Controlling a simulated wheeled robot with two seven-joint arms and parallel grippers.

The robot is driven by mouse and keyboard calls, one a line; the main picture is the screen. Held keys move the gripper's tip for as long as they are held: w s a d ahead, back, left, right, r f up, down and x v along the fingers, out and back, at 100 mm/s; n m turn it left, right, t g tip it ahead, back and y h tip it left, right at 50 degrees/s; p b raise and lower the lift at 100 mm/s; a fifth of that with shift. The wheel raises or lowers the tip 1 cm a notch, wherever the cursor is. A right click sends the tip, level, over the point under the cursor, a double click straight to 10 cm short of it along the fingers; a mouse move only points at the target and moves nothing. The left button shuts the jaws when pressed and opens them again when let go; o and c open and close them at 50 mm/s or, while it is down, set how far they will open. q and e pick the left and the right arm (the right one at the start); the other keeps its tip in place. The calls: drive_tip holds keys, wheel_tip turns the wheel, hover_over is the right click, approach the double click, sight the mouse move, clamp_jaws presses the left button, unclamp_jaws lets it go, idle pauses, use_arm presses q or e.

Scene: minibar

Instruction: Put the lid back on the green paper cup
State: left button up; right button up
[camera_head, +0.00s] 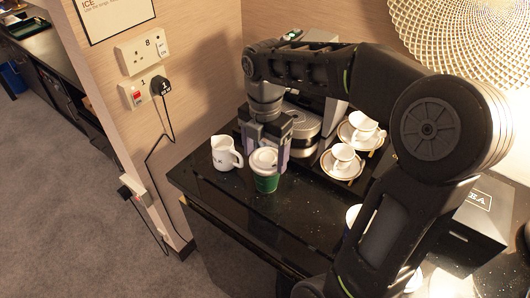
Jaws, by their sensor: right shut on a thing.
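The green paper cup (266,184) stands upright on the black counter, near its front left part. The white lid (264,158) is directly over the cup's mouth. I cannot tell whether it touches the rim or sits slightly above it. My right gripper (266,157) comes down from above, with its fingers on either side of the lid, shut on it. My left gripper is not in view.
A white jug (225,154) stands close to the left of the cup. White cups on saucers (342,166) stand to the right on a black tray. A kettle (299,124) is behind. The counter's front edge (235,223) is close; a wall socket (140,55) is at left.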

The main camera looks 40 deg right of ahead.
idle(0.8)
drive_tip(key=o, duration=1.3)
drive_tip(key=shift+r+p, duration=2.05)
drive_tip(key=shift+r, duration=0.25)
drive_tip(key=shift+r+p, duration=0.6)
drive_tip(key=shift+r, duration=0.6)
drive_tip(key=shift+c, duration=0.2)
